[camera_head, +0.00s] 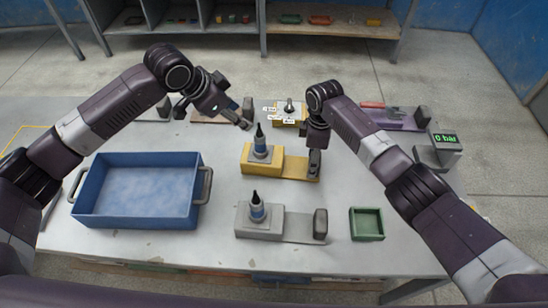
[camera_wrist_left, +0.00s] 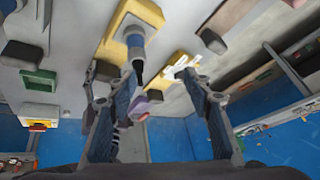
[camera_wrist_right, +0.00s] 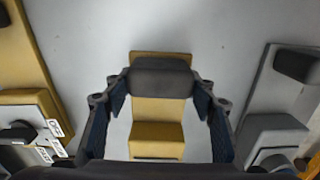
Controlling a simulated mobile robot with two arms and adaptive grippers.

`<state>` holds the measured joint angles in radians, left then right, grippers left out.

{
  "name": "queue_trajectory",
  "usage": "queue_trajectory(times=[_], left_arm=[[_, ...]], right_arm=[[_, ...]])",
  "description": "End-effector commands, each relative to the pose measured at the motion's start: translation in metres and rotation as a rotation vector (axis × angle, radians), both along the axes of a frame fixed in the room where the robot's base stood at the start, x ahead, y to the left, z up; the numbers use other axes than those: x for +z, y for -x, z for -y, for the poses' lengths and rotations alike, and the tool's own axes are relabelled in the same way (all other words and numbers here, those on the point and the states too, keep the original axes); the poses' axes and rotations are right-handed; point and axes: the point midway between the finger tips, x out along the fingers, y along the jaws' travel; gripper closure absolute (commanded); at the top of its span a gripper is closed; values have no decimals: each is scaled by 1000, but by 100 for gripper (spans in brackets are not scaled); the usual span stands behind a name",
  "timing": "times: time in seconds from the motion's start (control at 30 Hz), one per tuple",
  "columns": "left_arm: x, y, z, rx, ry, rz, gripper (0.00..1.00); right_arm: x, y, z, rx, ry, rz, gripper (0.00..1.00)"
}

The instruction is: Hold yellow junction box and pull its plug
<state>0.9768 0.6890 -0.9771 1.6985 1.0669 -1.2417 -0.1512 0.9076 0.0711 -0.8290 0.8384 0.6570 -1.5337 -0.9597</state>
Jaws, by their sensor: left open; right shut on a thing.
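The yellow junction box (camera_head: 248,163) sits mid-table on a yellow plate with a dark grey grip block (camera_head: 315,163) at its right end. A blue-collared plug with a black tip (camera_head: 260,148) stands upright on the box. My right gripper (camera_head: 316,152) is shut on the grip block; the right wrist view shows the block (camera_wrist_right: 160,78) between its fingers, above the yellow plate. My left gripper (camera_head: 244,120) is open and empty, behind and left of the plug. In the left wrist view, the plug (camera_wrist_left: 135,45) is near its left finger, not clasped.
A grey box with a similar plug (camera_head: 258,220) stands in front. A labelled yellow box (camera_head: 289,112) is behind. A blue tray (camera_head: 135,158) is at left, a small green tray (camera_head: 366,236) at front right, and a gauge unit reading 0 bar (camera_head: 440,150) at right.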

Motion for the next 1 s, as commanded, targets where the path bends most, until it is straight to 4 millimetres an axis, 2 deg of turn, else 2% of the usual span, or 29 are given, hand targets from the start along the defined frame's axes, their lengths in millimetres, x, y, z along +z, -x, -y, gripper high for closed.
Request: queue_trajectory(times=[0.03, 0.1, 0.27, 0.5, 0.73, 0.87, 1.0], left_arm=[[1, -11, 7, -46, -49, -8, 54], [0, -20, 11, -116, -129, -29, 54], [1, -28, 25, -300, -291, -106, 54], [11, -16, 47, -556, -442, -234, 54], [15, -6, 53, -658, -487, -290, 54], [6, -5, 53, -663, -490, -295, 54], [-12, -5, 52, -662, -490, -295, 54]], right_arm=[[1, -1, -1, 0, -2, 2, 87], [1, -1, -1, 0, -2, 2, 87], [1, -1, -1, 0, -2, 2, 87], [1, -1, 0, 0, -1, 1, 87], [0, 0, -1, 0, -2, 1, 87], [0, 0, -1, 0, -2, 1, 87], [0, 0, -1, 0, -1, 1, 87]])
